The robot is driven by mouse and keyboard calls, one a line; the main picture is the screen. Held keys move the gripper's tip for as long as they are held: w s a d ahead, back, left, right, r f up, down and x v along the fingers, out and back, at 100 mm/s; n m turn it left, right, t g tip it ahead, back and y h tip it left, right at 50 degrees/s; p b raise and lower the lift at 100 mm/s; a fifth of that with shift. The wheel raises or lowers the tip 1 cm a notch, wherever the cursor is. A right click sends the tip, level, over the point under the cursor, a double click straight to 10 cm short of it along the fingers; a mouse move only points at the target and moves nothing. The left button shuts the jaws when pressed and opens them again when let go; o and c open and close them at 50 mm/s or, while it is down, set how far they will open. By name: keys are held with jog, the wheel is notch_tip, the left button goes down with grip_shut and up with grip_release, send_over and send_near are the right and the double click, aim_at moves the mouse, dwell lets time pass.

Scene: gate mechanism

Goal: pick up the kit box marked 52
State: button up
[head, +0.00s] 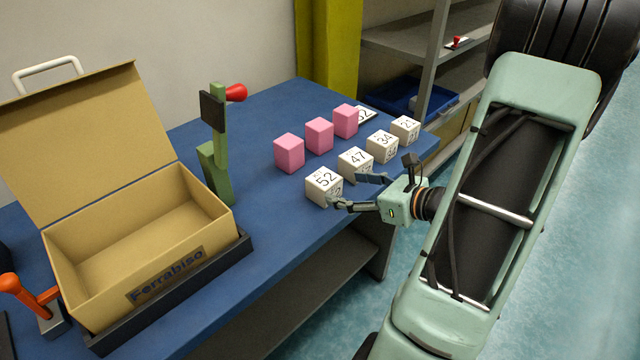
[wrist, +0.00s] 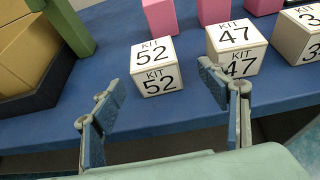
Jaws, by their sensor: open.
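The kit box marked 52 (head: 322,186) is a white cube with black print on the blue table, at the near left end of a row of white kit boxes. It also shows in the wrist view (wrist: 155,67), upright and ahead of the fingers. My gripper (head: 352,193) is open and empty at the table's front edge. In the wrist view my gripper (wrist: 160,100) has its two fingers apart, with box 52 beyond them and between their lines. The right finger is close to the box marked 47 (wrist: 236,47); I cannot tell whether they touch.
Boxes 34 (head: 382,147) and 21 (head: 404,129) continue the row. Several pink blocks (head: 319,134) stand behind. A green post with a red knob (head: 216,150) and an open tan case (head: 130,235) are at the left. Clear blue table (head: 262,210) lies left of box 52.

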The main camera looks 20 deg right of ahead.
aim_at(334, 190)
jog(key=x, duration=0.3)
jog(key=w+a+f, duration=0.2)
jog(key=w, duration=0.1)
jog(key=shift+a+f, duration=0.1)
jog(key=shift+f, duration=0.05)
jog(key=shift+w+a+f, duration=0.1)
jog(key=shift+w+f, duration=0.05)
jog(key=shift+w, duration=0.3)
jog(key=c, duration=1.5)
